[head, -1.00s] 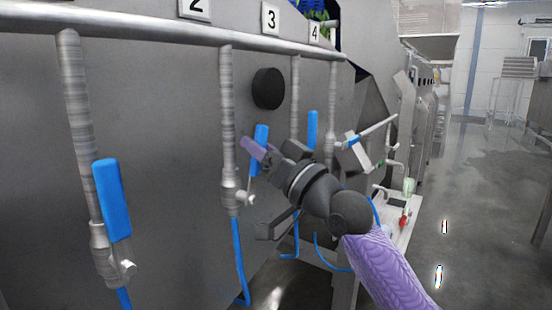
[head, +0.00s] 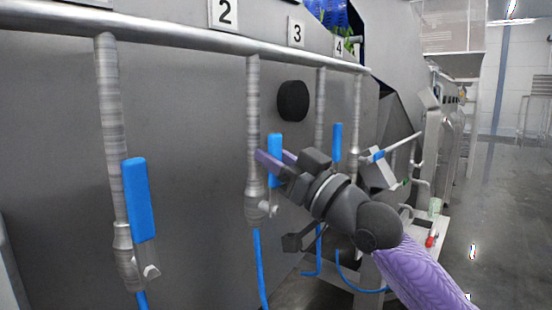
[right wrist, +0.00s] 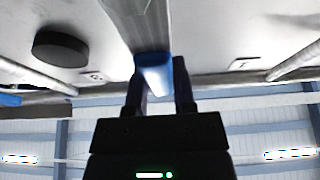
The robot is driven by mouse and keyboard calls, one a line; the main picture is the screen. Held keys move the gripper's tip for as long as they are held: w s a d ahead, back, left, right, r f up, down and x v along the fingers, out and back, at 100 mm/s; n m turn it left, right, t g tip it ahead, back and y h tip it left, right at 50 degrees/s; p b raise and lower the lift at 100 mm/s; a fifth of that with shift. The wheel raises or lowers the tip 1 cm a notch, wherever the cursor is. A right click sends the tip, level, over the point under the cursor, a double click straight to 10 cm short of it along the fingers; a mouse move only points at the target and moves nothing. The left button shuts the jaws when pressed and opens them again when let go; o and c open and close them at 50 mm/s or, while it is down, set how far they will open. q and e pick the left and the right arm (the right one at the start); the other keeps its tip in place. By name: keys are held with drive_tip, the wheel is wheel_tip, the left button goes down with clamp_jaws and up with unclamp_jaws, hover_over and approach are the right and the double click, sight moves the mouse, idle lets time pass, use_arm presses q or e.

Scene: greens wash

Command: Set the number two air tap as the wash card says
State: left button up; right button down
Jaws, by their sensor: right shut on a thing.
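The second tap from the left has an upright blue lever (head: 275,165) beside its steel pipe (head: 254,110); a "2" plate (head: 223,13) sits above and slightly left. My right gripper (head: 274,158) is shut on this lever, with its purple fingers on either side. In the right wrist view the blue lever (right wrist: 154,76) sits between the dark fingers. The wash card cannot be made out. My left gripper is out of view.
Another tap with an upright blue lever (head: 139,198) is at the left. Further blue levers (head: 337,142) stand right, beyond my gripper. A round black knob (head: 293,101) sticks out of the grey panel. A horizontal pipe (head: 165,37) runs above. Open floor (head: 505,200) lies right.

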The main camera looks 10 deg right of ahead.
drive_tip(key=shift+c, duration=2.3)
unclamp_jaws()
drive_tip(key=shift+s+f, duration=0.1)
drive_tip(key=shift+f, duration=0.05)
use_arm(q)
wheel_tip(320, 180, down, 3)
drive_tip(key=b, duration=0.3)
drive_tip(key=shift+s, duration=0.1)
use_arm(e)
drive_tip(key=v, duration=0.9)
drive_tip(key=shift+s+d, duration=0.25)
